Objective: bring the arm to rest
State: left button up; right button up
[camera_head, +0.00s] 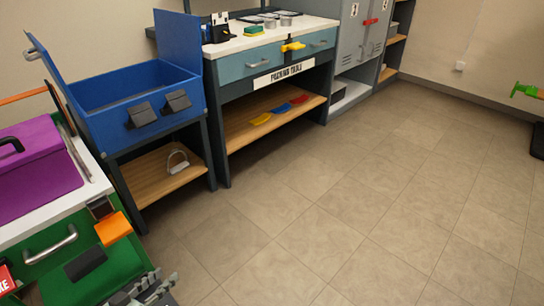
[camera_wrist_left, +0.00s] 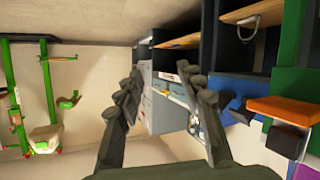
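My left gripper (camera_head: 146,290) shows at the bottom left of the head view, low in front of the green cabinet. In the left wrist view my left gripper (camera_wrist_left: 160,82) has its two fingers spread apart, with nothing between them. Only the room lies beyond the fingers. My right gripper is in neither view.
The green cabinet (camera_head: 62,247) with a purple box (camera_head: 38,172) on top is close to my left gripper. A blue bin (camera_head: 125,100) and a packing table (camera_head: 262,68) stand behind. A stirrup (camera_head: 177,160) sits on the lower shelf. The tiled floor (camera_head: 370,200) is clear.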

pick_arm(q)
jog(key=s+a+f+g+y, duration=0.1)
jog(key=s+a+g+y, duration=0.15)
jog(key=a+y, duration=0.6)
jog(key=s+a+m+g+y, duration=0.1)
jog(key=s+a+m+g, duration=0.1)
jog(key=s+a+g, duration=0.55)
jog(key=s+d+f+n+h, duration=0.1)
jog(key=s+d+f, duration=0.1)
jog(key=d, duration=0.7)
jog(key=s+d+f+n+h, duration=0.1)
jog(key=s+d+f+h, duration=0.1)
jog(key=d, duration=0.7)
jog(key=shift+s+d+f, duration=0.2)
jog(key=shift+s+f, duration=0.4)
jog(key=shift+f, duration=0.15)
jog(key=shift+a, duration=0.1)
jog(key=shift+c, duration=0.5)
